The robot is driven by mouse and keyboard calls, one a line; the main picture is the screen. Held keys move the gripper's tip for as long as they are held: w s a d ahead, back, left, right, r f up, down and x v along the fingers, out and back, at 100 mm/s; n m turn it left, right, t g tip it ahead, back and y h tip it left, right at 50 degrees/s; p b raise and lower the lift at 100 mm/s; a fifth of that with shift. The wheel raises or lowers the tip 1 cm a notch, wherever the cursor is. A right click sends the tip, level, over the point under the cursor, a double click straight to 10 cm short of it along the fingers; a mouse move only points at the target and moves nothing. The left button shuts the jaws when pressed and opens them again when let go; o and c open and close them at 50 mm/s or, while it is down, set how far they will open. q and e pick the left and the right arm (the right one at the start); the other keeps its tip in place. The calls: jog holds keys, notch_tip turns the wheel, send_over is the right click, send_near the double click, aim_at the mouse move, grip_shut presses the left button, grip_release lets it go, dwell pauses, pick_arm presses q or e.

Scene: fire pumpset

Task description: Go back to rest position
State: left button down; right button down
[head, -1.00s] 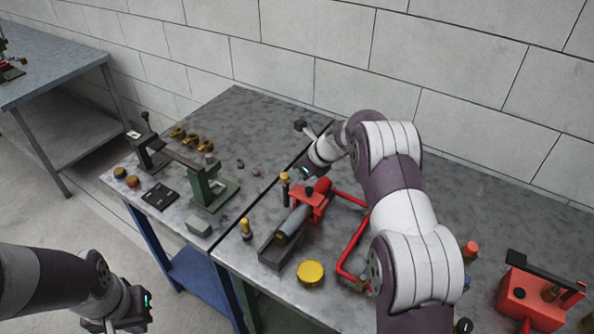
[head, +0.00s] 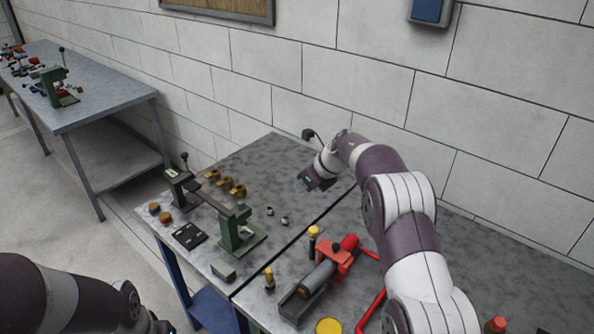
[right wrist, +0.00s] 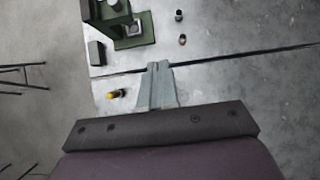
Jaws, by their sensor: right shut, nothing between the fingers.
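My right gripper (head: 312,183) is above the back of the workbench (head: 262,150), beyond the red pump frame, with nothing held. In the right wrist view its fingers (right wrist: 158,68) are together over the dark seam between the two table tops. My left arm (head: 75,300) comes in at the bottom left of the head view; its gripper is cut off or hidden at the lower edge.
A green press (head: 238,232), brass fittings (head: 224,183), a black plate (head: 188,236) and yellow-topped tools (head: 269,279) stand on the bench. The red pump frame (head: 342,258) is near my right arm. A second table (head: 110,98) stands at the far left.

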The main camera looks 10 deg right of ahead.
jog(key=s+d+f+m+t+h, duration=0.1)
jog(key=s+d+f+m+h, duration=0.2)
jog(key=m, duration=1.2)
jog(key=s+d+m+t+h, duration=0.15)
jog(key=s+d+m, duration=0.3)
jog(key=m, duration=0.95)
pick_arm(q)
jog(key=shift+s+d+r, duration=0.1)
jog(key=shift+s+d, duration=0.05)
jog(key=shift+d, duration=0.15)
pick_arm(e)
jog(key=s+a+m+g, duration=0.1)
jog(key=s+m+g, duration=0.2)
jog(key=s+m, duration=0.4)
jog(key=s+a+m+g, duration=0.2)
jog(key=s+m, duration=0.5)
jog(key=s, duration=1.7)
jog(key=shift+s+f+m+g, duration=0.15)
jog(key=shift+s+m+g, duration=0.2)
jog(key=shift+g, duration=0.5)
